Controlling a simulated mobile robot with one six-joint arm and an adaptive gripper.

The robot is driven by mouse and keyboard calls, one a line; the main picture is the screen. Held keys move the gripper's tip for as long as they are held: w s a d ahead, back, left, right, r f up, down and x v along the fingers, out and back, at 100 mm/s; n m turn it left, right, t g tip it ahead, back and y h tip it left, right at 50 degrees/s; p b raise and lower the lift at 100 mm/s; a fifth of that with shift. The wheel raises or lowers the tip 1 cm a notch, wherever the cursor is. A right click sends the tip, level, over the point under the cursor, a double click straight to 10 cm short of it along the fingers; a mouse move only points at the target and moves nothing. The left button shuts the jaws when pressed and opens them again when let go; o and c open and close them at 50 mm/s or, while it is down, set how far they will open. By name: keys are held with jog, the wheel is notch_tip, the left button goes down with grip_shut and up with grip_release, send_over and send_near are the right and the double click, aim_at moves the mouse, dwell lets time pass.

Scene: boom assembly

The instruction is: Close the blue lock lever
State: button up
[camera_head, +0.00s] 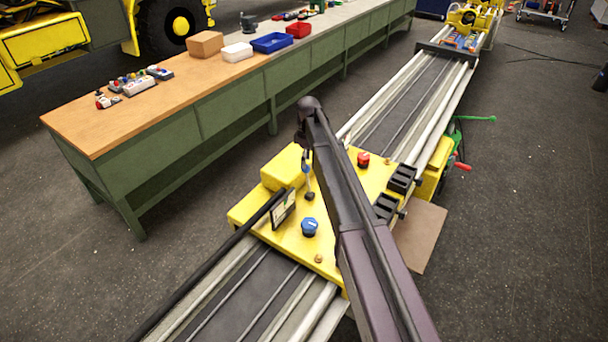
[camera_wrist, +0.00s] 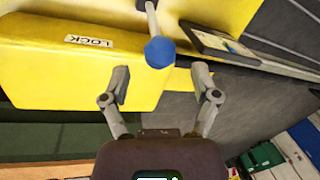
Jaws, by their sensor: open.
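The lock lever is a thin metal rod with a blue ball knob (camera_wrist: 159,52). In the wrist view the knob hangs in front of a yellow housing, beside a white LOCK label (camera_wrist: 90,41). My gripper (camera_wrist: 161,82) is open, its two fingers apart on either side below the knob in the picture. The knob lies just beyond the fingertips, near the middle of the gap, and nothing is held. In the head view the lever (camera_head: 309,187) stands on the yellow carriage, close below my gripper (camera_head: 303,142), whose fingers are too small to make out.
The yellow carriage (camera_head: 287,240) also bears a blue dial (camera_head: 310,227), a red button (camera_head: 363,159) and a tilted screen (camera_head: 283,209). The screen also shows close right of the knob in the wrist view (camera_wrist: 215,42). A green workbench (camera_head: 165,150) stands left, with open floor between.

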aim_at(308, 179)
jog(key=shift+b+x, duration=1.6)
jog(key=shift+x, duration=0.4)
jog(key=shift+c, duration=0.2)
grip_shut()
